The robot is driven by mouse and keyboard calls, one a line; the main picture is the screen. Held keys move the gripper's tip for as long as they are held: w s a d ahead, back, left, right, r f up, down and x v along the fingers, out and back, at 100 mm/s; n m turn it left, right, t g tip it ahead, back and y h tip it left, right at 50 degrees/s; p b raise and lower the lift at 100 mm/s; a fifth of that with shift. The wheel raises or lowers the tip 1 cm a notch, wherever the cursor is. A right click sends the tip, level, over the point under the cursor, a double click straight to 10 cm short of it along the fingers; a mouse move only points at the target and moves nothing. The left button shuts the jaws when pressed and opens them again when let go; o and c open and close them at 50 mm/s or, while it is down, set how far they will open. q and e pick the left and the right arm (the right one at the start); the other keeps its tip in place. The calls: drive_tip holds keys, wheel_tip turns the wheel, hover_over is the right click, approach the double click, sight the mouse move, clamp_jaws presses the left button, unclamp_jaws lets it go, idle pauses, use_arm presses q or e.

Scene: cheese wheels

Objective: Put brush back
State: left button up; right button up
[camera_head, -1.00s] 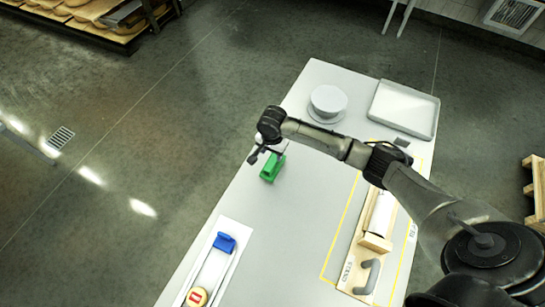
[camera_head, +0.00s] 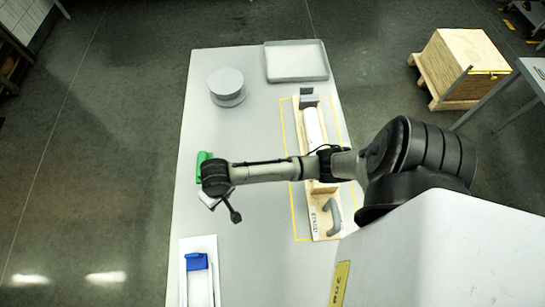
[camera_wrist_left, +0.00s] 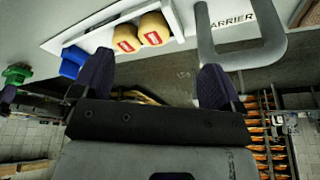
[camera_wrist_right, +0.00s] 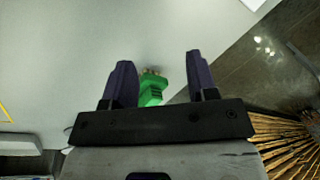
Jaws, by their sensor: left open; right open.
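A green brush-like block (camera_head: 203,163) lies at the left edge of the grey table (camera_head: 255,130) in the head view. My right arm's wrist partly covers it. In the right wrist view the green block (camera_wrist_right: 152,90), with small brownish tips at its far end, shows between the fingers of my right gripper (camera_wrist_right: 158,58). That gripper is open and not closed on it; the height gap is unclear. My left gripper (camera_wrist_left: 156,60) is open and empty in the left wrist view, and is not seen in the head view. The green block also shows there (camera_wrist_left: 16,75).
A white tray (camera_head: 184,285) at the front left holds a blue block (camera_head: 196,262); cheese wheels (camera_wrist_left: 152,30) show near it in the left wrist view. A wooden carrier (camera_head: 322,226) with grey handle lies right. A grey round stack (camera_head: 227,86) and shallow tray (camera_head: 297,62) stand at the back.

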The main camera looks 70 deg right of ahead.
drive_tip(key=s+r+n+t, duration=0.1)
drive_tip(key=s+r+n, duration=0.1)
drive_tip(key=s, duration=0.7)
drive_tip(key=s+r+n+t+h, duration=0.1)
drive_tip(key=s+r+n, duration=0.1)
drive_tip(key=s+n, duration=0.3)
drive_tip(key=s, duration=0.3)
drive_tip(key=shift+s+d, duration=0.4)
